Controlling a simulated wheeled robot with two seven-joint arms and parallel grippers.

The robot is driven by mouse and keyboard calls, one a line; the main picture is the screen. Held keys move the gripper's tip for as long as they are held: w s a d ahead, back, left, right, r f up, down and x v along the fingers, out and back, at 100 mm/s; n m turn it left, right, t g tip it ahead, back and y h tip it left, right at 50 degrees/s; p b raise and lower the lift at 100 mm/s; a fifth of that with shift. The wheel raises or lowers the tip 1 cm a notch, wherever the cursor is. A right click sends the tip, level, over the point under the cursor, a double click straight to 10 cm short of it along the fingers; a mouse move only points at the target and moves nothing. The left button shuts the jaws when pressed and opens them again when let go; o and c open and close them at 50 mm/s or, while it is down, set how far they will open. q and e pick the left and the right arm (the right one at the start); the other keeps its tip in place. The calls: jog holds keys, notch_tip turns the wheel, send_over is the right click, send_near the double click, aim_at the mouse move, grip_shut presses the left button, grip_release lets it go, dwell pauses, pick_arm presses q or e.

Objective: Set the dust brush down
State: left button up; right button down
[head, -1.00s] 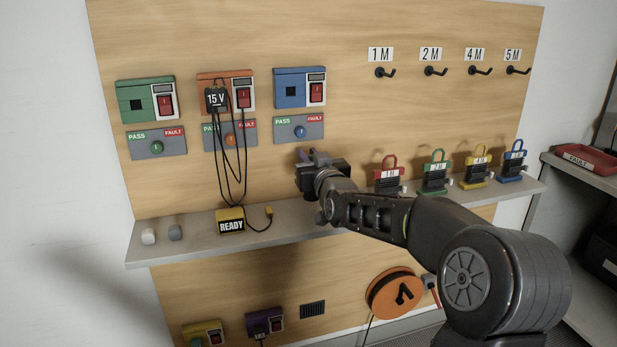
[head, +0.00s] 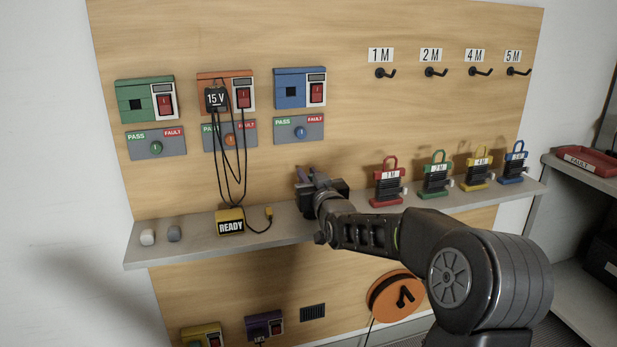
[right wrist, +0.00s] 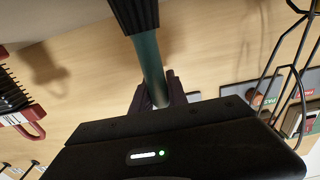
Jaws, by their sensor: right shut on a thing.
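The dust brush shows in the right wrist view as a teal handle (right wrist: 150,62) with a dark, ribbed end at the top edge of the picture. My right gripper (right wrist: 156,96) is shut on the handle. In the head view my right gripper (head: 312,174) is over the middle of the grey shelf (head: 190,245), left of the red-framed 1 M unit (head: 387,185). The brush is mostly hidden there by my gripper and wrist. I cannot tell whether its end touches the shelf. My left gripper is not in view.
The yellow READY box (head: 230,222) with its cable is left of my gripper. Two small knobs (head: 147,237) are at the shelf's left. Green (head: 436,176), yellow (head: 478,170) and blue (head: 514,164) units stand farther right. Hanging black cables (head: 217,160) are close on the left.

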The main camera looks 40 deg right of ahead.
jog(key=shift+f, duration=0.2)
jog(key=c, duration=1.3)
grip_release()
jog(key=shift+r, duration=0.1)
jog(key=v, duration=1.2)
jog(key=shift+r, duration=0.1)
